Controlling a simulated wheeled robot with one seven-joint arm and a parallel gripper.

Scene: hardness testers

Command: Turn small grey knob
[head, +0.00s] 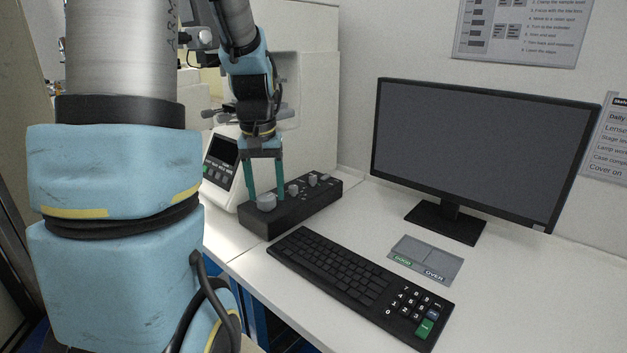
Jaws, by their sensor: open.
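A long black control box (318,201) lies on the white table and carries several grey knobs on top. The largest, a wide round grey knob (266,202), is at its near left end. Smaller grey knobs, one of them the small grey knob (293,189) and another small knob (312,181), stand farther along to the right. I cannot tell which one the task names. My gripper (266,198) points down with two teal fingers apart, over the left part of the box near the large knob. Nothing shows between the fingers. Whether a fingertip touches anything is unclear.
A black keyboard (345,270) lies in front of the box, with a grey card (426,258) beside it. A monitor (470,150) stands at the right. A pale tester (305,110) with a dark screen panel (221,151) stands behind and left of the box.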

